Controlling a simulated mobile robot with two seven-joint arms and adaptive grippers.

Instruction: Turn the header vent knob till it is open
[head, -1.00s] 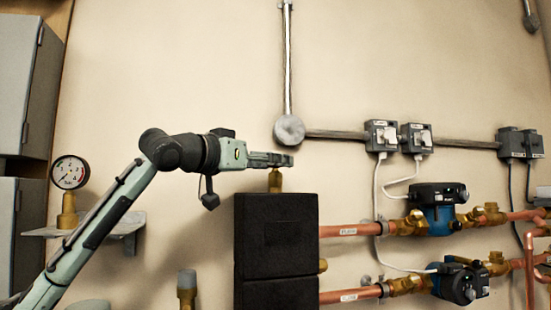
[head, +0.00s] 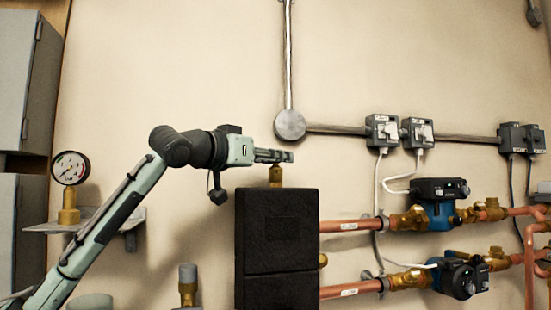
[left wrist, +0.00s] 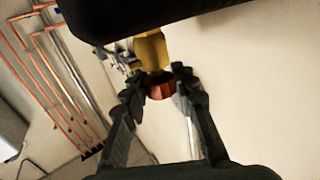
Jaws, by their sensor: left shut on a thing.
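The header vent is a brass fitting (head: 276,177) standing on top of the black block (head: 277,248). Its red knob (left wrist: 160,89) shows in the left wrist view at the end of the brass body (left wrist: 151,50). My left gripper (head: 284,156) reaches in from the left, level above the block. It is shut on the red knob, one finger on each side in the left wrist view. In the head view the fingers hide the knob, and I cannot read how far it is turned. My right gripper is not in view.
A pressure gauge (head: 70,168) stands on a shelf at the left, near my left arm. A grey-capped brass fitting (head: 188,284) is below the arm. Copper pipes and blue pumps (head: 440,214) are at right.

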